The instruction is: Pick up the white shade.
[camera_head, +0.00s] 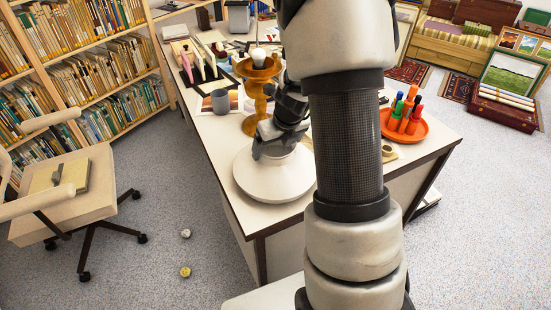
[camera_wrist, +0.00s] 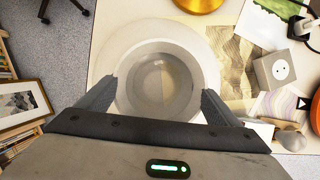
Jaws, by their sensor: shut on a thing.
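The white shade (camera_head: 268,180) is a wide, shallow white cone at the near end of the desk. In the wrist view the shade (camera_wrist: 207,62) is seen from above as a pale ring around a grey hollow neck. My gripper (camera_wrist: 158,102) has one finger on each side of the neck and is shut on it. In the head view my gripper (camera_head: 272,138) is over the top of the shade, and my arm hides part of the desk to its right. I cannot tell whether the shade's rim touches the desktop.
A chair (camera_head: 95,180) stands left. Two small balls lie on the floor. A grey box (camera_wrist: 273,70) sits right in the wrist view.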

